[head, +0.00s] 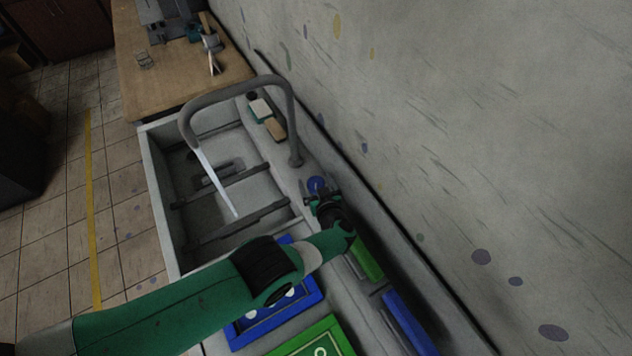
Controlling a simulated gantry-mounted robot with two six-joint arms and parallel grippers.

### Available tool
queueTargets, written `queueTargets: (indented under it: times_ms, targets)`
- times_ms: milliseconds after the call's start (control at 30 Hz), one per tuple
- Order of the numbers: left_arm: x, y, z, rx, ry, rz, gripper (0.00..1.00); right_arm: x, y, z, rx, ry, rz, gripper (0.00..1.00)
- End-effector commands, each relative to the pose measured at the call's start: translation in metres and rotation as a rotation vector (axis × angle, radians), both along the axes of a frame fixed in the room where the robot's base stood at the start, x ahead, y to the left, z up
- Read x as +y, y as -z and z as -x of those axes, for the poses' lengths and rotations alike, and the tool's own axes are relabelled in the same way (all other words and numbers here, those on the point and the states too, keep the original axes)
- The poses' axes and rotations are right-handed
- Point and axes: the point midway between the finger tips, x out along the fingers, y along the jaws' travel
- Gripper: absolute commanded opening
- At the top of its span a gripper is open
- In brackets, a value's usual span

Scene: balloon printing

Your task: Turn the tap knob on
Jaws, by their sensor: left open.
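The grey tap (290,110) arches over the sink (157,185). A pale, thin stream that looks like water (213,180) runs from its spout down into the basin. A blue round knob (317,184) sits on the sink's back ledge, to the right of the tap's foot. My left gripper (318,198) is at the knob, with its open jaws close around or against it. I cannot tell whether they touch it. The gripper hides part of the knob. My right gripper is out of view.
A sponge-like block (274,129) and small items lie behind the tap. Blue (247,329) and green (335,335) frames lie below my arm. Green and blue bars (408,322) lie along the wall (480,150). A wooden table (150,85) stands beyond the sink.

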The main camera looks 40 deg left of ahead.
Motion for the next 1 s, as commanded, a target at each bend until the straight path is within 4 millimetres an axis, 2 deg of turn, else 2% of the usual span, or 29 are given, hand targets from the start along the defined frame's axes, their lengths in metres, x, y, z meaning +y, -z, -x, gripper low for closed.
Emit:
queueTargets:
  times_ms: [167, 333, 500, 700, 1000]
  targets:
    - [-0.013, -0.012, 0.007, 0.002, 0.004, 0.000, 0.95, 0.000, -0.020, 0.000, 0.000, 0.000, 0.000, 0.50]
    - [-0.044, -0.031, 0.025, 0.003, 0.004, 0.000, 0.95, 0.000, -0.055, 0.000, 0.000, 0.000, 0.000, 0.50]
    - [-0.074, -0.043, 0.044, 0.002, 0.004, -0.001, 0.95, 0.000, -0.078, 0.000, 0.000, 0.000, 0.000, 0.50]
    - [-0.091, -0.046, 0.055, 0.001, 0.002, -0.001, 0.95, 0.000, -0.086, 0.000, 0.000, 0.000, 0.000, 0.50]
    - [-0.092, -0.044, 0.055, 0.000, 0.000, 0.000, 0.95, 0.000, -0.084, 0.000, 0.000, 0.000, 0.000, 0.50]
